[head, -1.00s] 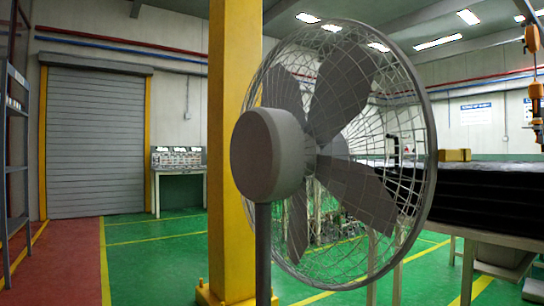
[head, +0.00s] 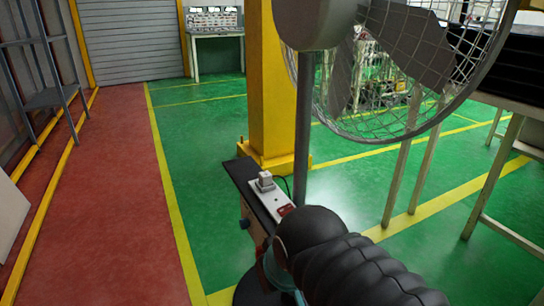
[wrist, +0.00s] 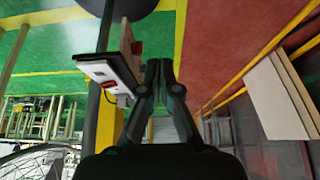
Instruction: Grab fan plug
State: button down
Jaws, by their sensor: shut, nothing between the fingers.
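The pale fan plug (head: 265,181) stands upright in a white power strip (head: 290,209) in the head view. The strip lies on a narrow dark stand top (head: 243,180) in front of the yellow pillar. In the wrist view, which looks upside down, the strip (wrist: 103,69) is just left of my gripper (wrist: 159,66). My gripper is shut and empty, with the fingertips together beside the strip, apart from the plug.
The caged fan (head: 420,60) rises on a grey pole (head: 303,125) behind the strip. The yellow pillar (head: 270,90) stands close by. A work table (head: 490,160) is at right. Red floor (head: 125,170) at left is free, with a shelf (head: 45,98) at its edge.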

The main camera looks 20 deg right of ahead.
aim_at(264, 178)
jog(key=z, duration=0.55)
jog(key=k, duration=1.3)
jog(key=u, duration=0.1)
jog(key=i, duration=1.8)
jog(key=z, duration=0.6)
